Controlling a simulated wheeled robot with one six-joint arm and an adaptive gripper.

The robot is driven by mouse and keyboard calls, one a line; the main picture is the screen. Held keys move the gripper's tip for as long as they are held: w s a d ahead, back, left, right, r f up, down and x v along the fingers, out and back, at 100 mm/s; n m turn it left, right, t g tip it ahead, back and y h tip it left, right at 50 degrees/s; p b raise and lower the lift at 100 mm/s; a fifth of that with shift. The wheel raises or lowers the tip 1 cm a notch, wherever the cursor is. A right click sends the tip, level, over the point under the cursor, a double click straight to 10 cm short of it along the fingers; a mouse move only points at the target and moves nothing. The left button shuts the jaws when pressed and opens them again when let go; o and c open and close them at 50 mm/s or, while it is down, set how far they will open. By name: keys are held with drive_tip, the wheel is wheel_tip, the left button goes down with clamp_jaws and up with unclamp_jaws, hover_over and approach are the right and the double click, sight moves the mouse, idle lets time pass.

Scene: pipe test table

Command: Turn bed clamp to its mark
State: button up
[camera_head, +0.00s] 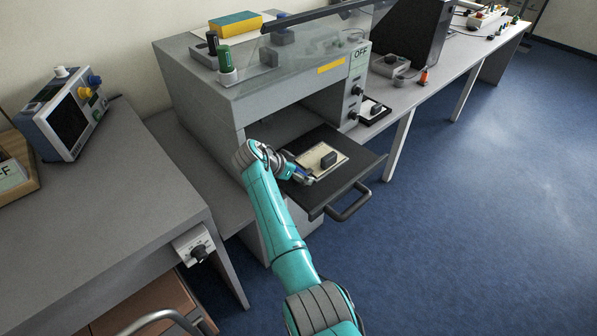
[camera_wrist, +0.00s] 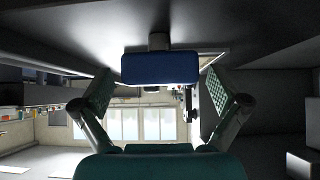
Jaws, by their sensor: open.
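A blue block-shaped handle (camera_wrist: 160,68) on a short grey stem shows in the wrist view; I take it for the bed clamp. My gripper (camera_wrist: 158,88) is open, with one finger on each side of the handle and a gap on both sides. In the head view my gripper (camera_head: 304,177) is low over the left part of the pulled-out black drawer bed (camera_head: 362,157). I cannot make out a mark; the arm hides part of the bed.
The grey machine (camera_head: 205,95) stands behind the bed, with a clear hood on top. The bed's front handle (camera_head: 350,206) sticks out over the blue floor. A left bench (camera_head: 120,200) carries a monitor (camera_head: 66,115). A knob box (camera_head: 194,245) hangs at its edge.

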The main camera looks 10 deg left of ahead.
drive_tip(key=v, duration=1.2)
